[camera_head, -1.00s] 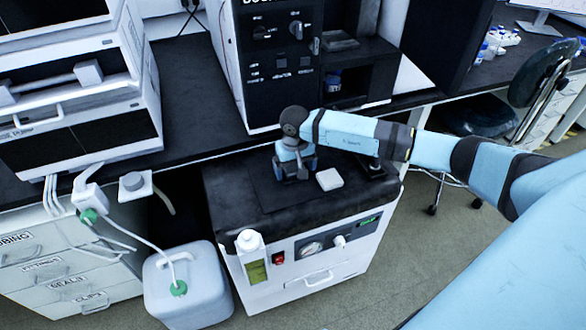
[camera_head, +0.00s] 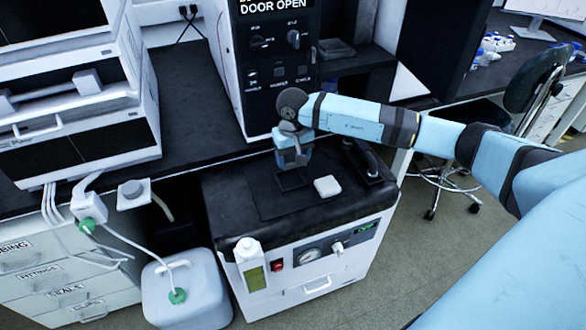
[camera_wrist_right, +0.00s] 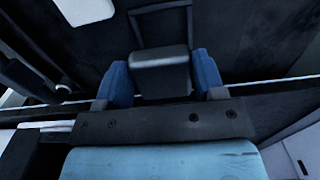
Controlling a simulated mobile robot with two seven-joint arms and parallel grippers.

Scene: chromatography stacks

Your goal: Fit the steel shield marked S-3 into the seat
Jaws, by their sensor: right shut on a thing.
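My right gripper (camera_head: 293,160) is above the black mat on the cart. In the right wrist view its two blue fingers (camera_wrist_right: 160,82) are shut on a grey metal block-like piece (camera_wrist_right: 160,66), probably the steel shield. No S-3 mark can be read on it. Below it an empty dark rectangular frame (camera_head: 292,180) lies on the mat; it also shows in the right wrist view (camera_wrist_right: 160,15). I cannot pick out the seat. My left gripper is not in view.
A black instrument (camera_head: 275,60) reading "DOOR OPEN" stands behind, with a dark open bay (camera_head: 350,88) at its right. A white block (camera_head: 327,186) and a dark handled item (camera_head: 368,165) sit on the cart (camera_head: 240,215). A white bottle (camera_head: 250,262) is at its front.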

